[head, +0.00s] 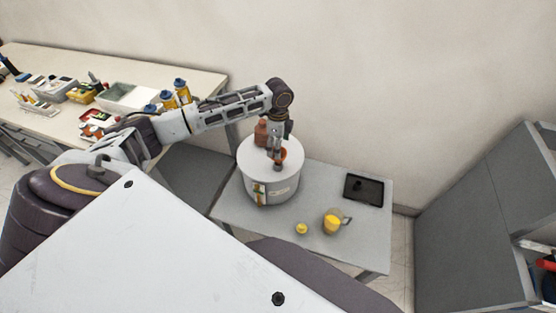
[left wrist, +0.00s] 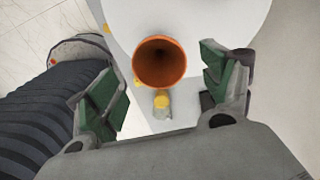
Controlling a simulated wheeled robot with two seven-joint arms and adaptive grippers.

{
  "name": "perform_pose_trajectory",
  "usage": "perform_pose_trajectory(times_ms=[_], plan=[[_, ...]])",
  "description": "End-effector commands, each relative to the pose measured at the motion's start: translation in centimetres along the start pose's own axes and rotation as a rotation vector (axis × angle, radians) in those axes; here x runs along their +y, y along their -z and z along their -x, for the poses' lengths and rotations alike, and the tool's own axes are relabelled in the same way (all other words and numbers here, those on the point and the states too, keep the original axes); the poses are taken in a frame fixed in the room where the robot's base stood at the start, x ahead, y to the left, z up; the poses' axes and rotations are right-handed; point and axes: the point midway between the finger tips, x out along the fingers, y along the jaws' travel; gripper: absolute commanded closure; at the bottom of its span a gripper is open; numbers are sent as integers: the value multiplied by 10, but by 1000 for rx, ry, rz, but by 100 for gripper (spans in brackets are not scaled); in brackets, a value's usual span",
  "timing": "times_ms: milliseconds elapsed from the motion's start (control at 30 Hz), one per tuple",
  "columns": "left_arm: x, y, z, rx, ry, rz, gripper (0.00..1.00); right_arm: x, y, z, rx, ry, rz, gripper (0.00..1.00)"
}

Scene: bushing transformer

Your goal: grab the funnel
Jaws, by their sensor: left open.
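The orange funnel (left wrist: 160,62) stands with its wide mouth facing the camera in the left wrist view. In the head view the funnel (head: 282,154) shows partly behind my gripper, on top of the white cylindrical transformer (head: 256,182). My left gripper (head: 277,165) is above the transformer top. In the left wrist view its green-padded fingers (left wrist: 165,88) are spread wide, one on each side of the funnel, with gaps on both sides. Nothing is held. My right gripper is not in view.
A brown bushing (head: 262,132) stands on the transformer behind my gripper. A cluttered workbench (head: 190,72) is at left, a grey cabinet (head: 470,215) at right.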

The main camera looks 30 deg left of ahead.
Motion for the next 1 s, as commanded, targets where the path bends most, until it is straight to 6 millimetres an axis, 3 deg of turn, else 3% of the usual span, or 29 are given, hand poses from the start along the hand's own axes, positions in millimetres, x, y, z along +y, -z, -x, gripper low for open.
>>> perform_pose_trajectory(times_ms=[267,700,1000], plan=[[0,0,-2,-1,-1,0,19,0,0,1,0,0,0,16],[1,-1,-44,-1,-1,1,19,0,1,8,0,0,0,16],[1,0,-52,0,1,0,19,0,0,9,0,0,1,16]])
